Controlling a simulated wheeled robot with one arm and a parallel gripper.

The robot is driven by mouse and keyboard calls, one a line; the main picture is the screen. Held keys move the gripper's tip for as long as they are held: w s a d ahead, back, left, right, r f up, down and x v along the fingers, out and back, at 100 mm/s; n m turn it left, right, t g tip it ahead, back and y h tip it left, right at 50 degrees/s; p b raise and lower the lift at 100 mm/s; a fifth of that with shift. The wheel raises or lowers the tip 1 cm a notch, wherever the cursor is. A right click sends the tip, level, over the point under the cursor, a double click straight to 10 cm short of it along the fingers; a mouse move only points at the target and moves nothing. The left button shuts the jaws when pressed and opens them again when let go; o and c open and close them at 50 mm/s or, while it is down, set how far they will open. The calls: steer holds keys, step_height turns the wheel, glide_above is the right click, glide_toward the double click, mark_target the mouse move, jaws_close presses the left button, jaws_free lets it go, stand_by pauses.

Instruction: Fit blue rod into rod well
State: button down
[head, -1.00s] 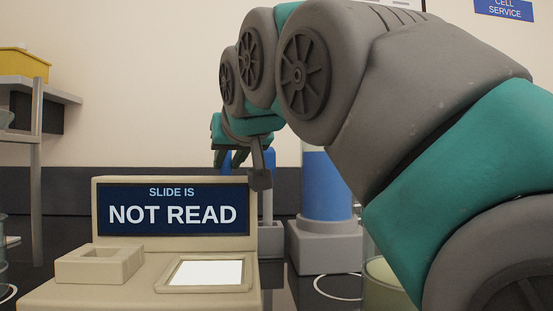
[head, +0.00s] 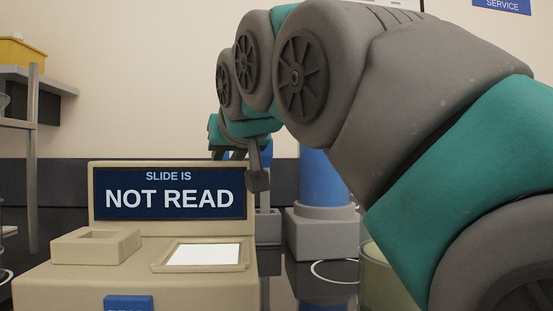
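My gripper (head: 230,154) is small and far off, beyond the display's top edge. Its fingers are partly hidden behind the display, and I cannot make out their gap or anything between them. No blue rod can be told for sure. A beige square holder (head: 96,245) with a recess sits on the machine at left; I cannot tell whether this is the rod well.
A beige machine (head: 60,285) fills the lower left, with a display (head: 168,194) reading "SLIDE IS NOT READ", a lit white panel (head: 205,254) and a blue button (head: 128,303). A greenish jar (head: 376,280) stands beside my arm. A shelf with a yellow bin (head: 25,45) is at far left.

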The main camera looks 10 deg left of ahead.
steer(key=shift+f, duration=0.15)
steer(key=c, duration=0.6)
jaws_free()
steer(key=shift+c, duration=0.2)
steer(key=shift+s, duration=0.1)
steer(key=v, duration=0.7)
steer(key=shift+s, duration=0.3)
steer(key=shift+d, duration=0.15)
